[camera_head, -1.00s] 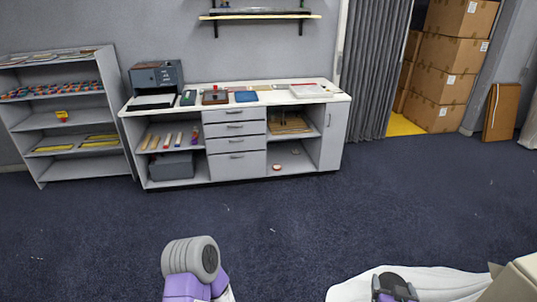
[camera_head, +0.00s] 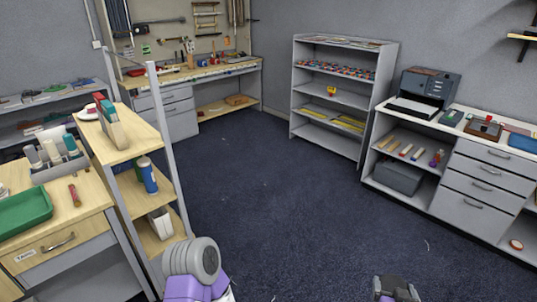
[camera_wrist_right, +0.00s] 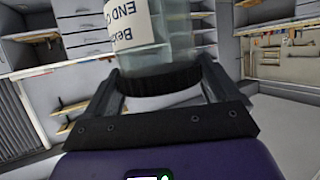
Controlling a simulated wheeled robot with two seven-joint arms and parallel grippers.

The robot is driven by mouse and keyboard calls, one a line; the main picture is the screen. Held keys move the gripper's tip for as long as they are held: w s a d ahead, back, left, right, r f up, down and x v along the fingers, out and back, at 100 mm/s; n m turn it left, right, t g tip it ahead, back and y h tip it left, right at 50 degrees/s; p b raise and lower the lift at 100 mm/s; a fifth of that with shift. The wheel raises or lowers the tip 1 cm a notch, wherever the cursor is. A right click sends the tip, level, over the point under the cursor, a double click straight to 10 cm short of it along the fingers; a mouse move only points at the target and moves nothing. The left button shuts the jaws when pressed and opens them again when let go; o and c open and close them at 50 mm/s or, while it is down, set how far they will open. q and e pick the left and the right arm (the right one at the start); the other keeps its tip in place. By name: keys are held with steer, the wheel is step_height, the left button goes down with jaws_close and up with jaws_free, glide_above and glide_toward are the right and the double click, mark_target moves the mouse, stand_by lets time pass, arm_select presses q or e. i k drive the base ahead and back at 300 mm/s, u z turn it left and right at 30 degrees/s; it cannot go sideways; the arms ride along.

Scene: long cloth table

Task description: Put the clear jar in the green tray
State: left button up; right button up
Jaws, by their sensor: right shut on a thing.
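The green tray (camera_head: 22,212) lies on a wooden desk at the left edge of the head view, partly cut off. The clear jar (camera_wrist_right: 172,45) shows in the right wrist view, with a white printed label and a black ribbed lid. My right gripper (camera_wrist_right: 160,88) is shut on the jar around its lid, one finger on each side. The far end of the jar is cut off by the top of that view. In the head view only a dark part of my right gripper (camera_head: 395,289) shows at the bottom edge, and the jar is not visible there. My left gripper is out of view.
A grey caddy (camera_head: 60,165) with bottles and a reddish stick (camera_head: 74,195) are near the tray. A wooden shelf rack (camera_head: 135,135) with metal posts stands just right of the desk. Open blue carpet (camera_head: 290,215) lies ahead, with shelves and cabinets beyond.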

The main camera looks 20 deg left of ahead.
mark_target(27, 206)
steer(key=u, duration=2.65)
steer(key=i, duration=1.65)
